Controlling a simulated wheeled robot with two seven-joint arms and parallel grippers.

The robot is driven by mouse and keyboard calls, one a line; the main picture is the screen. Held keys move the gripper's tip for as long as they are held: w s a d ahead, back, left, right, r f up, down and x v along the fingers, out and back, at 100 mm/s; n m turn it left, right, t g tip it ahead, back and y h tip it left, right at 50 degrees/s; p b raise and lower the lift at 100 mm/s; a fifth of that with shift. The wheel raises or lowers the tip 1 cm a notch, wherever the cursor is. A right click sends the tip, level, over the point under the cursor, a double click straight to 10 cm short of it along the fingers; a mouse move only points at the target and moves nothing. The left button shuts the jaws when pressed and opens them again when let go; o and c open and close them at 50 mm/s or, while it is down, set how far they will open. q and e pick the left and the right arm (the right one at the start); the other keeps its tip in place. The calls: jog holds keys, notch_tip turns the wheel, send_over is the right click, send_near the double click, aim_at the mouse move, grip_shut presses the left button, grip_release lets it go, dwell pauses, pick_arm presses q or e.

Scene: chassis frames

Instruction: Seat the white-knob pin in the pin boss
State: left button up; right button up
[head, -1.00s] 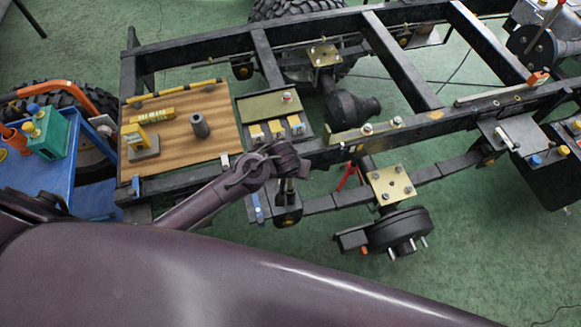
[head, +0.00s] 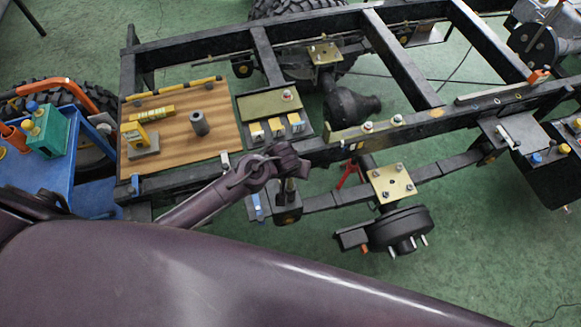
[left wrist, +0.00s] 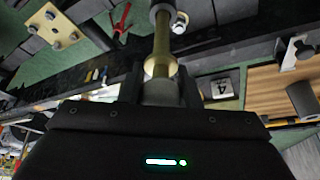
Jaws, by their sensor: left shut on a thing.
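My left gripper (head: 287,174) points down at the near side rail of the chassis. In the left wrist view its two fingers (left wrist: 161,92) are shut on the pale grey end of the white-knob pin (left wrist: 162,55), whose brass-coloured shaft runs away from the fingers. Beyond the shaft is a grey round part with a bright spot; I cannot tell whether it belongs to the pin or the boss. In the head view a dark block, apparently the pin boss (head: 288,217), sits directly below the gripper. How deep the pin is in it cannot be told. My right gripper is not in view.
A wooden board (head: 215,105) with a grey cylinder (head: 199,123) and yellow tools lies left of the gripper. A small tray (head: 268,107) is behind it. A brass plate (head: 407,187) and black hub (head: 400,230) stand to the right. A blue cart (head: 65,172) is at the left.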

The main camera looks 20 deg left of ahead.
aim_at(290, 181)
pick_arm(q)
jog(key=shift+f+b, duration=1.95)
jog(key=shift+f, duration=1.65)
dwell(1.3)
jog(key=o, duration=1.2)
jog(key=shift+r, duration=0.1)
jog(key=shift+r+p, duration=1.4)
jog(key=shift+p, duration=0.45)
notch_tip(290, 181, up, 5)
jog(key=p, duration=0.5)
jog(key=shift+r, duration=0.1)
